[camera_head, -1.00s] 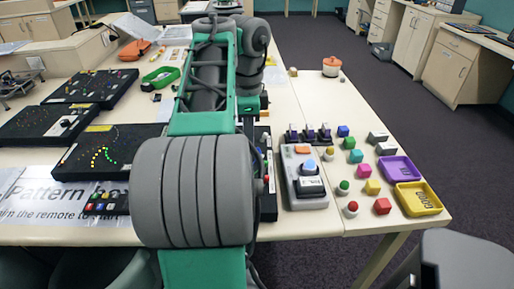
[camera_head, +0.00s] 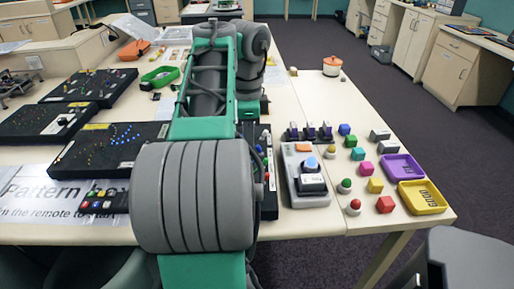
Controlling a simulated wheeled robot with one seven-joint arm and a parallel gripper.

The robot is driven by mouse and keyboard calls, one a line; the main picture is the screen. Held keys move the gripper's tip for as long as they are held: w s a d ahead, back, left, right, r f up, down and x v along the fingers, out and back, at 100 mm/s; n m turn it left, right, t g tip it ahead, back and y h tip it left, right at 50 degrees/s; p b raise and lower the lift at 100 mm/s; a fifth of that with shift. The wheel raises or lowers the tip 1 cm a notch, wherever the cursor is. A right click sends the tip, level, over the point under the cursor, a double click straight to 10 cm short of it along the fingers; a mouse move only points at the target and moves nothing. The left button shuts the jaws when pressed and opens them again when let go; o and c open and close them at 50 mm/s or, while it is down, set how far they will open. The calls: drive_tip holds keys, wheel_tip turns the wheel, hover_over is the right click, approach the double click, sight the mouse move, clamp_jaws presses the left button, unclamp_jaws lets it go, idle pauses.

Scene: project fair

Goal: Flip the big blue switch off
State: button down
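I cannot tell for sure which part is the big blue switch. A grey control box (camera_head: 306,192) lies on the table right of my arm. It carries a round blue part (camera_head: 311,164), an orange block (camera_head: 303,147) and a black part with a white label (camera_head: 312,184). Behind it stands a row of dark switches with purple-blue parts (camera_head: 310,132). A dark panel with small levers (camera_head: 268,190) is partly hidden by my arm. My green and grey arm fills the middle of the view. My gripper does not show.
Several coloured blocks and knobs (camera_head: 374,185) lie right of the box, near a purple tray (camera_head: 389,167) and a yellow tray (camera_head: 407,197). Black pattern boards (camera_head: 78,165) lie left of my arm. An orange-lidded pot (camera_head: 332,67) stands farther back. The table between pot and switches is mostly clear.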

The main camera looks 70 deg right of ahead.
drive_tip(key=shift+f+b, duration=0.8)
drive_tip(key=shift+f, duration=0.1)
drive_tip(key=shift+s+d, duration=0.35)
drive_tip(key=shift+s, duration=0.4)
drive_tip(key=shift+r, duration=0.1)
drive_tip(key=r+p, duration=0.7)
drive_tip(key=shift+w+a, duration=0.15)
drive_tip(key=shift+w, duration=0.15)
